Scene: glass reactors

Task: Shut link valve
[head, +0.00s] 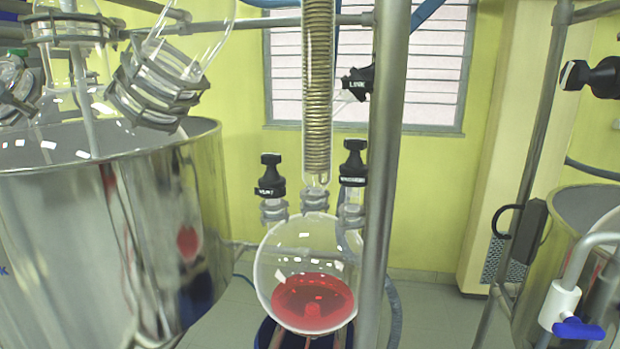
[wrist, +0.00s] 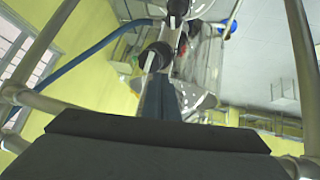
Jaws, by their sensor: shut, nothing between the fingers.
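The link valve (head: 357,83) is a black handle with a white "LINK" label in the head view. It sits right of the coiled glass condenser, partly behind a metal post. My gripper (wrist: 160,84) shows only in the wrist view, with its dark fingers shut and empty. A black valve handle (wrist: 155,55) is just beyond the fingertips there. I cannot tell which valve it is, or whether the fingers touch it.
Two black valves, left (head: 270,178) and right (head: 353,165), top the round flask (head: 305,255) of red liquid. A steel vessel (head: 110,220) fills the left. A blue hose (wrist: 95,52) crosses the wrist view.

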